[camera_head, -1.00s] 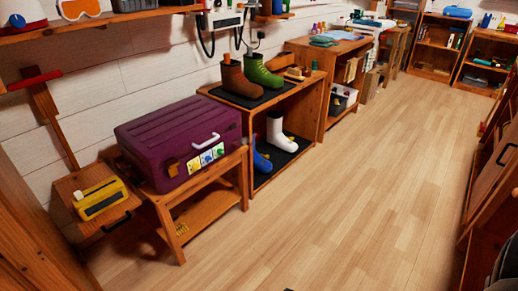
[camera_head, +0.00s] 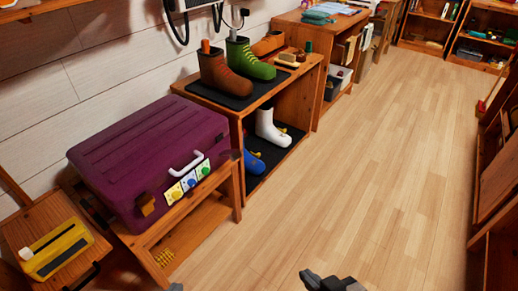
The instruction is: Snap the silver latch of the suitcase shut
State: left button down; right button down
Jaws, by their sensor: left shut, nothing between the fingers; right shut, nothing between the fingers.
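The purple suitcase (camera_head: 140,148) lies closed-looking on a low wooden bench at the left. Its front bears a white handle (camera_head: 186,164), a row of colourful stickers (camera_head: 188,181) and a brass-coloured latch (camera_head: 146,204) near the left end. A silver latch is too small to make out clearly. My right gripper (camera_head: 328,281) shows at the bottom edge, shut and empty, over the floor and well apart from the suitcase. Only a grey tip of my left gripper (camera_head: 175,287) shows at the bottom edge, shut, below the bench.
The wooden bench (camera_head: 215,196) holds the suitcase. A yellow device (camera_head: 56,250) sits on a wooden surface to its left. A shelf with boots (camera_head: 220,77) stands just beyond the suitcase. The wooden floor (camera_head: 350,170) is clear; cabinets line the right side.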

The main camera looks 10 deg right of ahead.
aim_at(235, 154)
jog(key=u, duration=0.35)
jog(key=i, duration=0.85)
jog(key=u, duration=0.45)
